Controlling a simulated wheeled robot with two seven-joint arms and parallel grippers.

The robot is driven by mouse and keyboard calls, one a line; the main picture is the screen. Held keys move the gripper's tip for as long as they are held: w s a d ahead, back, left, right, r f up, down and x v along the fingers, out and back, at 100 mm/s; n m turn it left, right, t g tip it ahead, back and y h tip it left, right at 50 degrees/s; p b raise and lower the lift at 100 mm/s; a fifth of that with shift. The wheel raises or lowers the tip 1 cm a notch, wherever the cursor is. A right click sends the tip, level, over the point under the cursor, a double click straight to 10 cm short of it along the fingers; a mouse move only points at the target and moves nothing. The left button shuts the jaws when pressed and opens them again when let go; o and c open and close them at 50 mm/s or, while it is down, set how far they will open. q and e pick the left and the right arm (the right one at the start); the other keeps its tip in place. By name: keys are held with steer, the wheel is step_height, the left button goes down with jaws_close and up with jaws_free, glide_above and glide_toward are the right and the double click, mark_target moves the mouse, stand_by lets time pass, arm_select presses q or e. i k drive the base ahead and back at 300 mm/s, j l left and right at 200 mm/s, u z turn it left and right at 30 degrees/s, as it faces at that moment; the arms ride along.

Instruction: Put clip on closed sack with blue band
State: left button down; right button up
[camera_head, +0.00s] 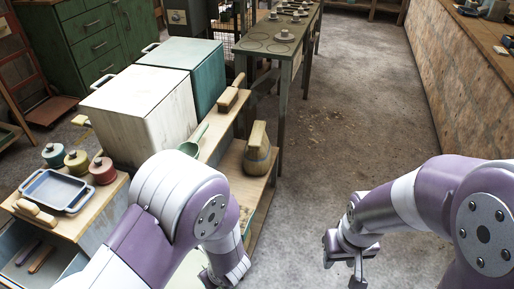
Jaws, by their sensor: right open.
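I cannot make out a clip, a sack or a blue band in the head view. My right gripper (342,267) hangs over the bare floor at the lower right, open and empty, with its fingers pointing down. My left arm reaches in over the low wooden counter. Its hand (226,272) is at the bottom edge, and the fingers are cut off or hidden, so their state is unclear.
A white box (125,115) and a teal box (205,65) stand on the left. Lidded pots, a blue-grey tray (58,192), a green scoop (193,141), a brush (233,93) and a wooden vessel (257,150) are near.

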mark_target(258, 132)
steer(key=i+l+u, duration=0.1)
steer(key=i+l, duration=0.25)
steer(key=i+l+u, duration=0.1)
steer(key=i+l, duration=0.2)
steer(key=l, duration=0.15)
steer(key=i+l+u, duration=0.2)
steer(key=i+l, duration=1)
